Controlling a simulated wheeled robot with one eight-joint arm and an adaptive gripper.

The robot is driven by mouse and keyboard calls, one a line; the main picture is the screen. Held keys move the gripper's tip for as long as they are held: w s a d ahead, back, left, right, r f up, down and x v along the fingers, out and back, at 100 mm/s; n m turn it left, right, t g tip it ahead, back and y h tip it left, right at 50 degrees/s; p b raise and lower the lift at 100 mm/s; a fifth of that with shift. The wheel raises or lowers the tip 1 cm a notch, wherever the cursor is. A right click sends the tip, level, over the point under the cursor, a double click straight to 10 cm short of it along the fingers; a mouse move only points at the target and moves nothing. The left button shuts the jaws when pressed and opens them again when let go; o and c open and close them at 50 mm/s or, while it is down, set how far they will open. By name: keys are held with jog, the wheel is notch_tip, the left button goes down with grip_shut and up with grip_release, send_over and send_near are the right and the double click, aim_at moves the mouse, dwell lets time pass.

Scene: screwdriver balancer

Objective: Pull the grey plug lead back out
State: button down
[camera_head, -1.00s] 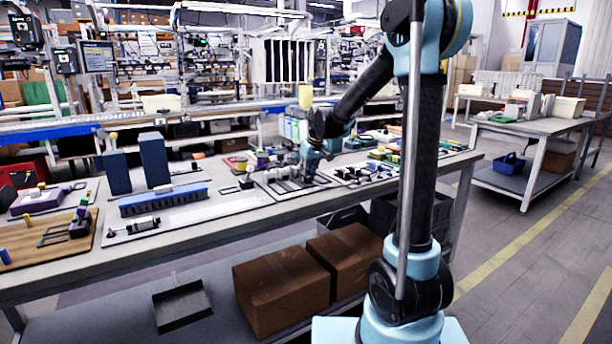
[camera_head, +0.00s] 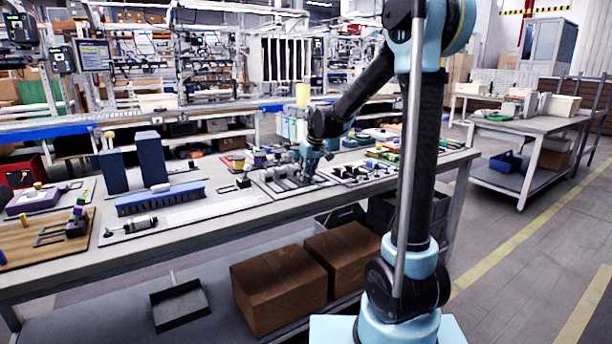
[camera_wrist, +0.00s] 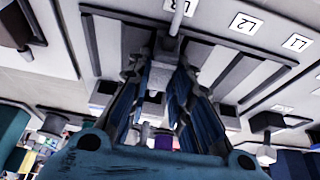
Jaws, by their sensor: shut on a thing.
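In the wrist view, my gripper (camera_wrist: 166,50) is shut on a small grey plug piece (camera_wrist: 160,77) between its fingers. A light grey lead (camera_wrist: 177,18) runs up from the fingertips. Behind them is a panel with dark and grey strips (camera_wrist: 215,70) and white labels, two of which read L1 and L2. I cannot tell whether the plug still sits in a socket, as the fingers hide its end. In the head view, my gripper (camera_head: 307,172) is low over the striped fixture (camera_head: 283,184) on the workbench; the plug is too small to make out there.
The long bench (camera_head: 225,228) holds a blue brush-like strip (camera_head: 160,198), dark blue blocks (camera_head: 152,158) and a grey cylindrical tool (camera_head: 141,224) to the left. Small coloured parts stand close right of my gripper. Brown boxes (camera_head: 278,290) lie on the lower shelf.

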jog(key=c, duration=1.4)
grip_release()
jog(key=shift+o, duration=0.2)
jog(key=shift+r, duration=0.1)
jog(key=v, duration=1.1)
jog(key=shift+s+d+r, duration=0.15)
jog(key=shift+d+r, duration=0.05)
jog(key=shift+r, duration=0.1)
